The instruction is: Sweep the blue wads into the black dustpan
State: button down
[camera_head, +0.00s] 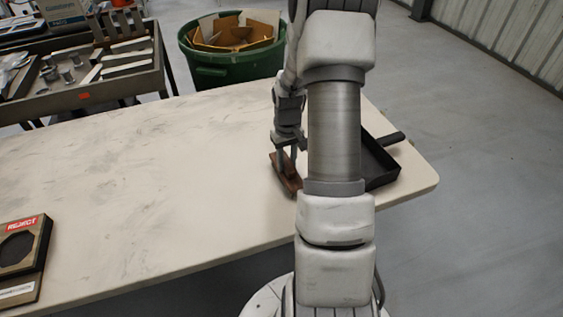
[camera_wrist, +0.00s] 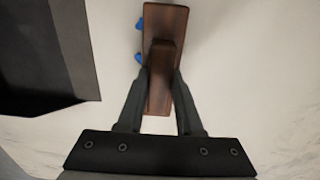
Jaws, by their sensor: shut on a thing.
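My gripper (camera_wrist: 162,95) is shut on the raised grip of a brown wooden brush (camera_wrist: 166,17). In the head view the brush (camera_head: 287,178) is low at the table surface, and my gripper (camera_head: 286,158) is above it; I cannot tell if the brush touches the table. Two blue wads (camera_wrist: 139,40) show at the brush's left edge in the wrist view, partly hidden by it. The black dustpan (camera_head: 381,165) lies at the table's right end, partly hidden by my arm. Its dark side (camera_wrist: 45,60) fills the left of the wrist view, apart from the brush.
The pale table (camera_head: 150,170) is mostly bare. A box marked REJECT (camera_head: 22,250) sits at its left front edge. A green bin (camera_head: 215,70) with cardboard stands behind the table, and a tray cart (camera_head: 85,95) with metal parts is at the back left.

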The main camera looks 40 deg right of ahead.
jog(key=shift+s+d+p, duration=0.15)
jog(key=shift+s+d, duration=0.1)
jog(key=shift+d, duration=1)
jog(key=shift+s+d+p, duration=0.15)
jog(key=shift+s+d, duration=0.1)
jog(key=shift+d, duration=0.95)
jog(key=shift+s+d+p, duration=0.15)
jog(key=shift+s+d, duration=0.1)
jog(key=shift+d, duration=1)
jog(key=shift+s+d+r+p, duration=0.1)
jog(key=shift+s+d+p, duration=0.15)
jog(key=shift+d, duration=1.2)
jog(key=shift+s+d+r+p, duration=0.15)
jog(key=shift+s+d, duration=0.25)
jog(key=shift+d, duration=1.1)
jog(key=shift+s+d+r+p, duration=0.15)
jog(key=shift+s+d, duration=0.15)
jog(key=shift+d, duration=1.15)
notch_tip(320, 180, up, 9)
jog(key=p, duration=0.5)
jog(key=shift+p, duration=0.35)
jog(key=shift+w+a, duration=0.1)
jog(key=shift+a, duration=0.05)
